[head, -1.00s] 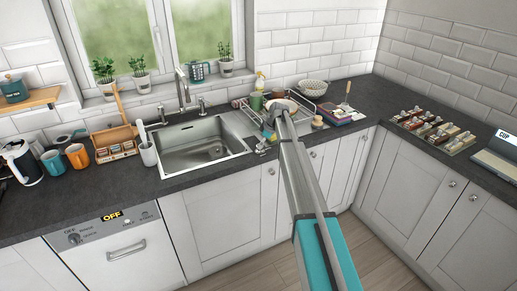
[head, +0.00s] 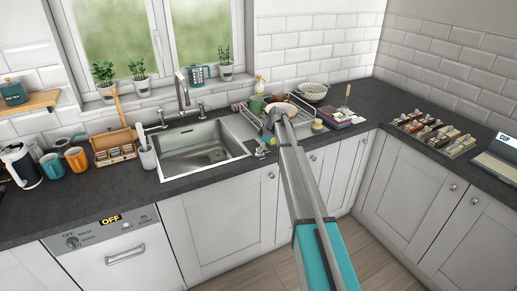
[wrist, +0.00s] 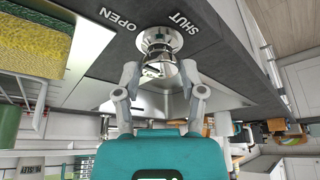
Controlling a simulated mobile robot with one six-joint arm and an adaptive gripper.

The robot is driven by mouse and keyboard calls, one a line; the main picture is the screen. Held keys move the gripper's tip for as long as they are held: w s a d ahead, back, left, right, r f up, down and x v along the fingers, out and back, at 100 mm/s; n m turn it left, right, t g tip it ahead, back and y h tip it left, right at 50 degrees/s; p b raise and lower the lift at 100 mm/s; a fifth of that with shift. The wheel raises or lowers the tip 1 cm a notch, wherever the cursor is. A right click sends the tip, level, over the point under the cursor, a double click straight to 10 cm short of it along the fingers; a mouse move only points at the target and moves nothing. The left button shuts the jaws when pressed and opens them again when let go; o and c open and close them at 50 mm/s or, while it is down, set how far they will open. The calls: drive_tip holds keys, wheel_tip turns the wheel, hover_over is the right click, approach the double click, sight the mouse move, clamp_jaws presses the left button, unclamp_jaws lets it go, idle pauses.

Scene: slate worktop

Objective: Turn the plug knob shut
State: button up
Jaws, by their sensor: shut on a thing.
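The plug knob (wrist: 158,38) is a shiny metal knob on a round base, set in the dark worktop near its front edge. In the wrist view the word OPEN (wrist: 116,19) is printed to its left and SHUT (wrist: 175,27) to its right. My gripper (wrist: 160,72) has one finger on each side of the knob's body and is shut on it. Which word the knob points to is unclear. In the head view my gripper (head: 268,142) is small beside the sink's right side, partly hidden by my arm.
The steel sink (head: 205,150) lies left of the knob. A wire dish rack (head: 247,113) with dishes stands behind my gripper. In the wrist view a yellow and green sponge (wrist: 38,45) is close at the left.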

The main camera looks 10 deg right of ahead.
drive_tip(key=shift+s+a, duration=0.2)
drive_tip(key=shift+a, duration=0.25)
drive_tip(key=shift+d, duration=0.15)
